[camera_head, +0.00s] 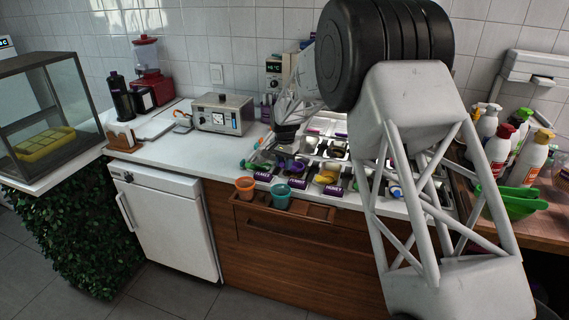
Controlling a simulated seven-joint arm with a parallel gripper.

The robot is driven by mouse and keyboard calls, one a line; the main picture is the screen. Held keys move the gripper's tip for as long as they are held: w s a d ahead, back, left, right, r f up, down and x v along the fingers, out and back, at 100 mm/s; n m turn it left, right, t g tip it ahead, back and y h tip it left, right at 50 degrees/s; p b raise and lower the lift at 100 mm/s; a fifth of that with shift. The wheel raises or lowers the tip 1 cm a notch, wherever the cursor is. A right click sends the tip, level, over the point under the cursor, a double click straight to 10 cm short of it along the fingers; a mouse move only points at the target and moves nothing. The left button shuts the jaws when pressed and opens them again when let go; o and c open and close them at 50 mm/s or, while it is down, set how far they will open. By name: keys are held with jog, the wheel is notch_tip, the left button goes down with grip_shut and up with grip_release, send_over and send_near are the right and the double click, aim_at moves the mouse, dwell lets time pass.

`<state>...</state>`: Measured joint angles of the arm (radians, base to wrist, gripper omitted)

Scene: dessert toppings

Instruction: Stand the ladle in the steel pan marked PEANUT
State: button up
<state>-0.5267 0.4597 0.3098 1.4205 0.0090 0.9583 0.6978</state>
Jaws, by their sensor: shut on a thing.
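My gripper (279,139) is over the left end of the topping station, small and partly dark in the picture. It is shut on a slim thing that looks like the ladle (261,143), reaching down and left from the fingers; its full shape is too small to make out. Steel pans (337,150) sit in rows in the counter to the right of my gripper, some hidden behind my arm.
Orange (245,188) and teal (281,197) cups stand in a wooden front ledge. A steel appliance (223,114) is on the white counter to the left, with free counter before it. Several sauce bottles (499,150) and a green bowl (520,203) are at the right.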

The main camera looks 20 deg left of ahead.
jog(key=shift+f, duration=1.35)
dwell(1.6)
dwell(0.6)
jog(key=o, duration=1.4)
jog(key=shift+o, duration=0.2)
jog(key=shift+r, duration=0.2)
jog(key=shift+r, duration=3.8)
